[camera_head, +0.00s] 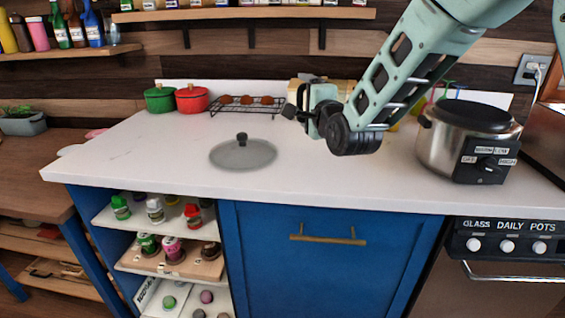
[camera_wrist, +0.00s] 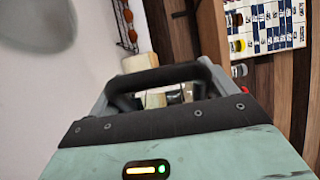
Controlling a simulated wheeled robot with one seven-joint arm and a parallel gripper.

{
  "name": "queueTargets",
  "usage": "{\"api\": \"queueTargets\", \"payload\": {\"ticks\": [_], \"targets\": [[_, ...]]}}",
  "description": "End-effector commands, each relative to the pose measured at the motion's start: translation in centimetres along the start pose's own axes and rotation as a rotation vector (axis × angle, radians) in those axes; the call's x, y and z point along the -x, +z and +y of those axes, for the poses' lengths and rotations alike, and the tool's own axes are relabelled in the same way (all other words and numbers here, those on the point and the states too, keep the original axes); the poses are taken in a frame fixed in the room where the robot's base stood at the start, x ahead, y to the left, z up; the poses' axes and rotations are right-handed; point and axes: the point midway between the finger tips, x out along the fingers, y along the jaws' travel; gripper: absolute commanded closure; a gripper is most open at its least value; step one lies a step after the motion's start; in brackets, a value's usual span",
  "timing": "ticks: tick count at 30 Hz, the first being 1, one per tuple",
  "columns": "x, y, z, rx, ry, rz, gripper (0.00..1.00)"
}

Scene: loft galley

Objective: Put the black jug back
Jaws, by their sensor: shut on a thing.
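My gripper (camera_head: 318,108) is over the white counter, at the right of the grey lid. In the wrist view the gripper (camera_wrist: 177,96) shows its pale finger pads past the black hand frame. It is shut on a dark thing, mostly hidden by the hand, which I take for the black jug. Its shape and tilt cannot be made out. No other black jug shows on the counter or shelves.
A round grey lid with a black knob (camera_head: 242,154) lies on the counter (camera_head: 130,150). Green (camera_head: 159,98) and red (camera_head: 192,98) pots and a wire rack (camera_head: 245,106) stand behind. A steel cooker (camera_head: 467,143) stands at right. The counter's front middle is clear.

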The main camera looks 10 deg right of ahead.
Motion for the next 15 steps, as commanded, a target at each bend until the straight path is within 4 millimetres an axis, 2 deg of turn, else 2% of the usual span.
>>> {"api": "queueTargets", "payload": {"ticks": [6,11,15], "targets": [[0.0,-0.2,4.0,0.002,0.008,0.003,0.65],[0.0,-0.1,5.5,0.000,0.004,0.001,0.65],[0.1,-0.1,7.4,0.002,0.007,0.000,0.65]]}}
